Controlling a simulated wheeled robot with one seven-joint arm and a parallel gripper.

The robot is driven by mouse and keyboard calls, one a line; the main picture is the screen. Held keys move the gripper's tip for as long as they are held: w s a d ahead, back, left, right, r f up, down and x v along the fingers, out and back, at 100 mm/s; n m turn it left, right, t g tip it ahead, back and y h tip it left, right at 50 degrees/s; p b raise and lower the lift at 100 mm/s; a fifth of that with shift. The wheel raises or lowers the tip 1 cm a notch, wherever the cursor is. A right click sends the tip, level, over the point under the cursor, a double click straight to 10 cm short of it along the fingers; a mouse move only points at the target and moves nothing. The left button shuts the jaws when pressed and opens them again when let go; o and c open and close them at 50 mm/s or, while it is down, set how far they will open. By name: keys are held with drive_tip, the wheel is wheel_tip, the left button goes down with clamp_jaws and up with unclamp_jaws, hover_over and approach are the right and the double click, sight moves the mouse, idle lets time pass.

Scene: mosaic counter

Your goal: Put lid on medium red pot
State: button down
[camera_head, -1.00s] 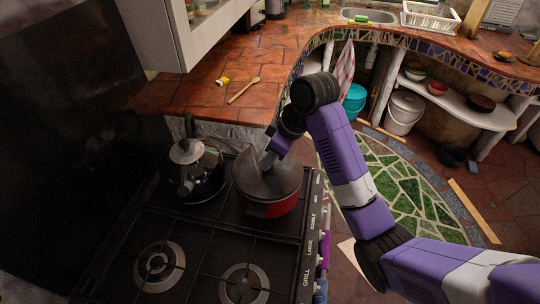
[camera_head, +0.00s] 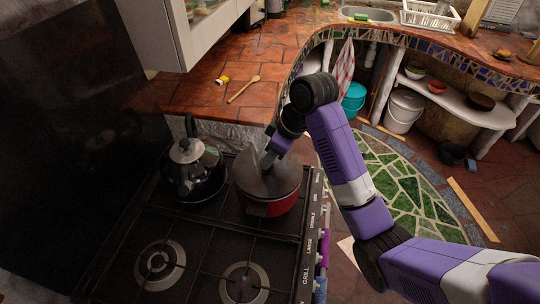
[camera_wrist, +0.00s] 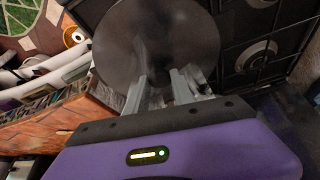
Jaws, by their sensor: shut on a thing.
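The red pot (camera_head: 268,208) stands on the back right burner of the stove. A dark grey round lid (camera_head: 252,183) lies over the top of the pot and covers its opening. The lid (camera_wrist: 140,40) fills the upper middle of the wrist view, and the pot beneath it is hidden there. My gripper (camera_head: 268,162) is at the top of the lid. In the wrist view my gripper's fingers (camera_wrist: 163,92) are shut on the lid, at its handle, which they mostly hide. I cannot tell whether the lid is fully seated on the rim.
A kettle (camera_head: 194,168) stands close on the left of the pot. The front burners (camera_head: 158,266) are clear. A wooden spoon (camera_head: 243,89) and a small yellow item (camera_head: 222,80) lie on the tiled counter (camera_head: 190,92) behind. A dark wall panel is at left.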

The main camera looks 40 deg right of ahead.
drive_tip(key=shift+f, duration=0.5)
idle(1.0)
drive_tip(key=c, duration=1)
unclamp_jaws()
drive_tip(key=shift+o, duration=0.3)
drive_tip(key=o, duration=0.4)
drive_tip(key=shift+o, duration=0.2)
drive_tip(key=shift+r+p, duration=2.5)
drive_tip(key=shift+p, duration=0.15)
drive_tip(key=shift+r, duration=1)
